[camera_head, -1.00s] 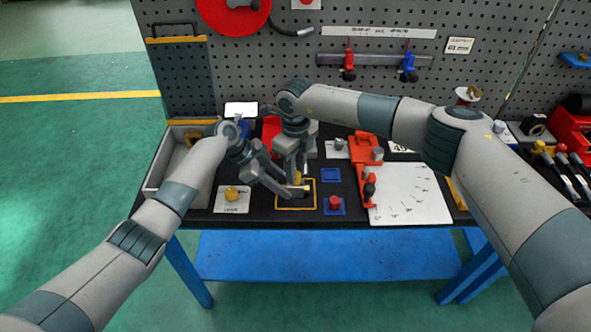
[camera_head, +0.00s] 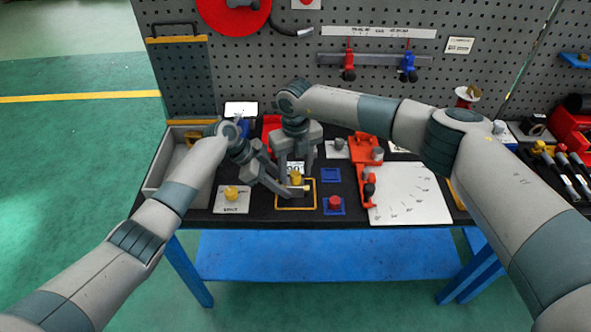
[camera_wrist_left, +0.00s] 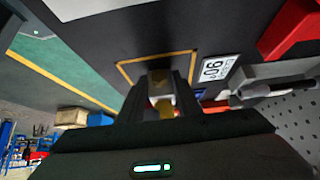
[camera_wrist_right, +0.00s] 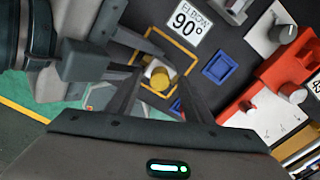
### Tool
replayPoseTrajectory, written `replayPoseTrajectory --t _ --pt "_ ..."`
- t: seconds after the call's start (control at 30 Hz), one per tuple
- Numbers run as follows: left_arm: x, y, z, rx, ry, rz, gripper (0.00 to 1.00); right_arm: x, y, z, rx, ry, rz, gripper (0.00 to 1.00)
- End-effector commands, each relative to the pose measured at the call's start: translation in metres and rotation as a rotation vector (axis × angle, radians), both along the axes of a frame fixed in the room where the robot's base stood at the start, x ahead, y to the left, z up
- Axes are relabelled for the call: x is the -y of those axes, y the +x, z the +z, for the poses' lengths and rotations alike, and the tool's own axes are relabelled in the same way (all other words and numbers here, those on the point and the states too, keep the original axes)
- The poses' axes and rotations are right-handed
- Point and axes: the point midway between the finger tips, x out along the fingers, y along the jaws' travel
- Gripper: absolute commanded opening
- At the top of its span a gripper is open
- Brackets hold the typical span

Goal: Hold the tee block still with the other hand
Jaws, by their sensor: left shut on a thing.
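A grey block with a yellow round top (camera_head: 296,179), which I take to be the tee block, stands inside a yellow square outline (camera_head: 280,207) on the black bench. My left gripper (camera_head: 292,189) is shut on it from the left, low down. In the left wrist view the block (camera_wrist_left: 162,103) sits between the two fingers, its lower part partly hidden. My right gripper (camera_head: 294,164) hangs just above the block, open and empty. In the right wrist view the yellow top (camera_wrist_right: 159,77) shows below and between its spread fingers, apart from them.
A white "ELBOW 90°" card (camera_wrist_right: 187,26) lies behind the outline. To the right are an empty blue square (camera_head: 331,174), a red knob (camera_head: 335,202) and an orange fixture (camera_head: 366,150). Another yellow knob (camera_head: 231,193) stands on a white card at left. A grey bin (camera_head: 158,172) is further left.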

Motion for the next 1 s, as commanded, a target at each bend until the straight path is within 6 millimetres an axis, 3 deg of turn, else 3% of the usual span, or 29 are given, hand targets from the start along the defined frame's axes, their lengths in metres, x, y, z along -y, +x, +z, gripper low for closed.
replayPoseTrajectory --t 0.17,0.2,0.57,1.0 --pt "-0.0001 0.0004 0.0006 0.001 -0.001 0.001 0.01 -0.0001 0.0002 0.0002 0.001 0.0 0.001 0.46" --pt "0.0 0.0004 0.0006 0.001 -0.001 0.001 0.01 0.0 0.0001 0.0001 0.0 0.0 0.001 0.4" --pt "0.0002 0.0003 0.0006 0.001 -0.001 0.0 0.01 -0.0003 0.0003 0.0004 0.001 0.0 0.016 0.4" --pt "0.0002 0.0002 0.0007 0.001 -0.001 -0.001 0.01 -0.0003 0.0006 0.0006 0.001 0.001 0.394 0.4"
